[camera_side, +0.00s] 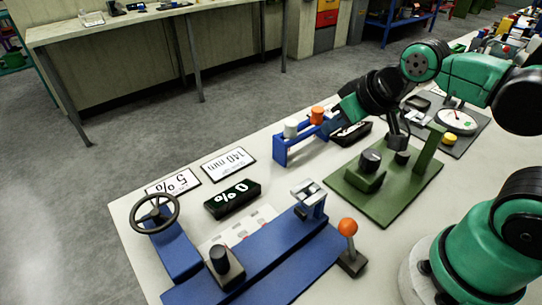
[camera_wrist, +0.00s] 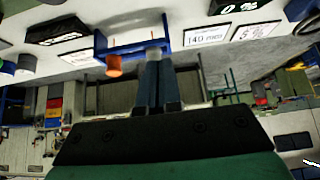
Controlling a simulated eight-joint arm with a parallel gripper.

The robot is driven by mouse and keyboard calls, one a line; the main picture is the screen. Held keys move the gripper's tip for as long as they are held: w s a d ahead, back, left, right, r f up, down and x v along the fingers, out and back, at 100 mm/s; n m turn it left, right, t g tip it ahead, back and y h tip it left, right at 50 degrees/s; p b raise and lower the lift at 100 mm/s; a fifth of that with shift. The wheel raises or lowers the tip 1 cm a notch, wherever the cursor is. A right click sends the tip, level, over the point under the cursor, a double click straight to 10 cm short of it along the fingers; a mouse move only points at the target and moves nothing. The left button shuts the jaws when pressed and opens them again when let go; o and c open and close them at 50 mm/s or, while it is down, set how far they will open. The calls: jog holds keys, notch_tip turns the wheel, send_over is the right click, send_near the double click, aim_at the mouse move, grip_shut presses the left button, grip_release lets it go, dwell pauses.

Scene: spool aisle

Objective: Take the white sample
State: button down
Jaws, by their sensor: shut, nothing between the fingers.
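The white sample (camera_side: 290,128) is a short white cylinder upright at the left end of a small blue rack (camera_side: 281,154). An orange sample (camera_side: 317,115) stands beside it on the same rack. In the wrist view, which looks upside down, the white sample (camera_wrist: 153,53) shows just past my fingertips and the orange sample (camera_wrist: 114,66) is to its left. My gripper (camera_wrist: 157,66) is shut with its dark blue fingers together and empty. In the side view my gripper (camera_side: 327,122) is just right of the orange sample. I cannot tell whether the fingertips touch the rack.
A green fixture (camera_side: 378,196) with dark knobs stands right of the rack. A black display reading 0% (camera_side: 232,199) and white cards (camera_side: 229,163) lie in front. A blue console (camera_side: 262,262) with a wheel and an orange-knobbed lever (camera_side: 348,228) fills the near table.

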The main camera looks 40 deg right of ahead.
jog(key=shift+c, duration=1.9)
grip_release()
jog(key=n+g, duration=0.7)
jog(key=n, duration=0.5)
send_over(291, 122)
jog(key=shift+s+f, duration=0.2)
jog(key=shift+f, duration=0.55)
jog(key=shift+w+f+n, duration=0.2)
jog(key=shift+f+n, duration=0.2)
jog(key=shift+f, duration=2.65)
